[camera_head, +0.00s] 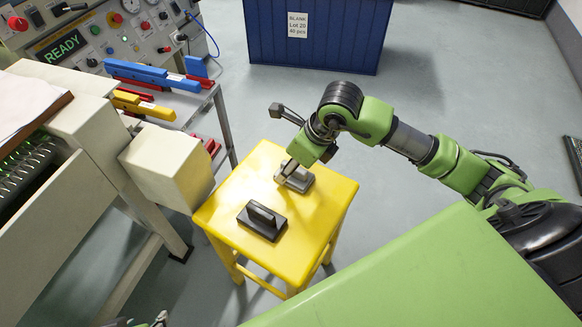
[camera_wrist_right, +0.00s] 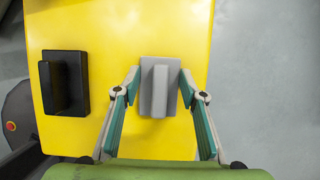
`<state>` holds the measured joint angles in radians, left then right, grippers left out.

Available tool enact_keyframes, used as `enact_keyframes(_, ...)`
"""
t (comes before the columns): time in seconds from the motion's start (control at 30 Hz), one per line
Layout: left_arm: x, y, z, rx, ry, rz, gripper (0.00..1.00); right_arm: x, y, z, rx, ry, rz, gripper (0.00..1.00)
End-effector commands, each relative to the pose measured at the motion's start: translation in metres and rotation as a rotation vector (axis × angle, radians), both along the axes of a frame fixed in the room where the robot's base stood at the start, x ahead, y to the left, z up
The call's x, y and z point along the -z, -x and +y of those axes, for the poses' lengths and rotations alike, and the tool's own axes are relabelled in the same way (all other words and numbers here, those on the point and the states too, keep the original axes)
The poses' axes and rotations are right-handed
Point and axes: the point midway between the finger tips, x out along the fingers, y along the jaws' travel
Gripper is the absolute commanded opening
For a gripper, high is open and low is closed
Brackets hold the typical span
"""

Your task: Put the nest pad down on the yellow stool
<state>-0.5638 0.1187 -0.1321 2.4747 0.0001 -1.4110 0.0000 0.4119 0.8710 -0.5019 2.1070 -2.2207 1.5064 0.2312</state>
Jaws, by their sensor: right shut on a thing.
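A grey pad with a raised grip (camera_head: 297,181) is at the yellow stool's top (camera_head: 325,215), towards its far right side. It also shows in the right wrist view (camera_wrist_right: 159,100). My right gripper (camera_wrist_right: 160,76) has a finger at each side of the grey pad and is shut on it. In the head view this gripper (camera_head: 287,172) reaches down from above. I cannot tell whether the pad's underside fully rests on the stool. A similar black pad (camera_head: 262,220) lies nearer on the stool, apart from the grey one. My left gripper (camera_head: 158,319) barely shows at the bottom edge.
A cream machine (camera_head: 165,170) stands close left of the stool. Behind it is a bench with red, blue and yellow tools (camera_head: 150,75) and a control panel (camera_head: 105,35). A blue bin (camera_head: 320,45) stands at the back. The stool's front right area is bare.

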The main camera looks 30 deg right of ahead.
Motion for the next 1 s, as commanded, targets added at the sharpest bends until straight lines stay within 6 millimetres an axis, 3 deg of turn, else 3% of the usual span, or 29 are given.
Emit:
enact_keyframes(0.53, -0.0032, -0.0087, -0.0026, 0.002, 0.007, -0.037, 0.4, 0.0021, -0.0001, 0.0001, 0.0, 0.0, -0.001, 0.18)
enact_keyframes(0.57, -0.0039, -0.0099, -0.0028, 0.003, 0.009, -0.042, 0.4, 0.0023, 0.0001, 0.0001, 0.0, 0.0, 0.0, 0.41)
enact_keyframes(0.6, -0.0045, -0.0106, -0.0029, 0.003, 0.008, -0.045, 0.4, 0.0021, 0.0001, 0.0002, 0.0, 0.0, 0.0, 0.51)
enact_keyframes(0.63, -0.0047, -0.0107, -0.0028, 0.003, 0.008, -0.045, 0.4, 0.0021, 0.0001, 0.0002, 0.0, 0.0, 0.0, 0.55)
enact_keyframes(1.0, -0.0046, -0.0095, -0.0029, 0.003, 0.008, -0.04, 0.4, 0.0014, 0.0001, 0.0001, 0.0, 0.0, 0.0, 0.55)
